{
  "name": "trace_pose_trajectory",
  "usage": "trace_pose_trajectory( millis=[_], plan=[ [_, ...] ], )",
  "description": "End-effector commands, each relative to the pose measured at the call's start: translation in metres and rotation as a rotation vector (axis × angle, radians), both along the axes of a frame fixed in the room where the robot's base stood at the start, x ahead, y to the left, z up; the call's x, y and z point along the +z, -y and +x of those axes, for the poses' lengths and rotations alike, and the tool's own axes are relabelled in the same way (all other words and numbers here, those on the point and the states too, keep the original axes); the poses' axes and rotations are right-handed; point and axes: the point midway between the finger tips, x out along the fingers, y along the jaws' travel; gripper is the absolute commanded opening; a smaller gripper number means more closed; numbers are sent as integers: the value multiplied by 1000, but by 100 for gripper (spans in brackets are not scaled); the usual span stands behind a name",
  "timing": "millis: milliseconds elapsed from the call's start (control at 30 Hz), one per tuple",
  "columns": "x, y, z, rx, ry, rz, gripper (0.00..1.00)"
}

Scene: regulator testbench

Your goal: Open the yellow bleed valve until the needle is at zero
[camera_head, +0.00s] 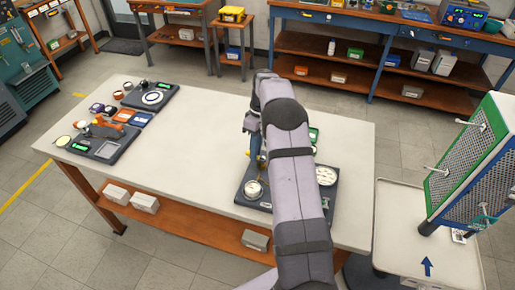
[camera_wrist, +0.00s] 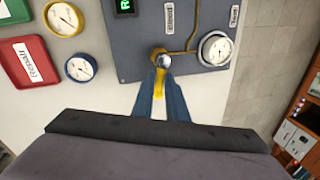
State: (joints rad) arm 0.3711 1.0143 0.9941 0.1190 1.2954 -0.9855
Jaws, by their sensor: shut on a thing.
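My gripper (camera_wrist: 161,86) is shut on the yellow bleed valve (camera_wrist: 159,88) in the wrist view. The valve's yellow handle shows between the blue fingers, with a round silvery part at their tips. A round white gauge (camera_wrist: 216,49) sits to the right on the same grey panel (camera_wrist: 190,66). Its dark needle is too small to read surely against the scale. A label reading "Bleed" (camera_wrist: 170,18) lies above the valve. In the head view my gripper (camera_head: 255,152) is over the dark test board (camera_head: 241,197), mostly hidden by my arm; the gauge (camera_head: 253,188) shows in front.
A yellow-rimmed gauge (camera_wrist: 64,19), a blue-rimmed gauge (camera_wrist: 81,67) and a red tray (camera_wrist: 28,62) lie left of the panel. A lit green display (camera_wrist: 125,5) is at its top. The white table's (camera_head: 200,140) middle is clear. A pegboard stand (camera_head: 470,165) stands right.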

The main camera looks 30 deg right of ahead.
Motion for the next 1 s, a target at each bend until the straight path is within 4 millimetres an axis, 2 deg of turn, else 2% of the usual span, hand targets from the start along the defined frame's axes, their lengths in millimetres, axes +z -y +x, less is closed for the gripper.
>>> trace_pose_trajectory(
  millis=[400,933,967,1000],
  plan=[
    [1,-5,-2,204,3,-1,0],
    [1,-6,-3,231,3,-1,0],
    [1,-6,-3,231,3,-1,15],
    [1,-6,-3,230,3,-1,25]
  ],
)
